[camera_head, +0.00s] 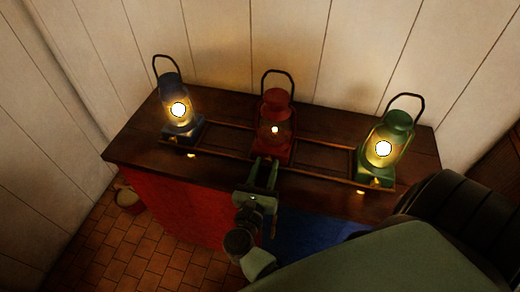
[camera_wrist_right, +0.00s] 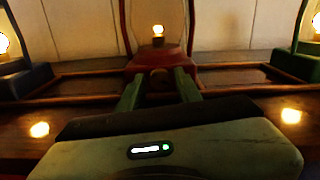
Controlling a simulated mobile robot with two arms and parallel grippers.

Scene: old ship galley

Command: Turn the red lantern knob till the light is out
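The red lantern (camera_head: 276,115) stands in the middle of the dark wooden cabinet top, with a small, dim flame. The flame also shows in the right wrist view (camera_wrist_right: 158,30). My right gripper (camera_head: 264,165) is in front of the lantern's base, its fingers pointing at it. In the right wrist view the fingers (camera_wrist_right: 160,86) stand apart, one on each side of a small dark knob (camera_wrist_right: 160,78); gaps seem to show beside it. In the head view the gripper hides this knob. My left gripper is not in view.
A lit blue lantern (camera_head: 173,88) stands to the left and a lit green lantern (camera_head: 398,124) to the right, both brighter. A low wooden rail (camera_head: 318,173) runs along the top (camera_head: 150,140). A pale plank wall is behind. A pot (camera_head: 128,198) stands on the tiled floor.

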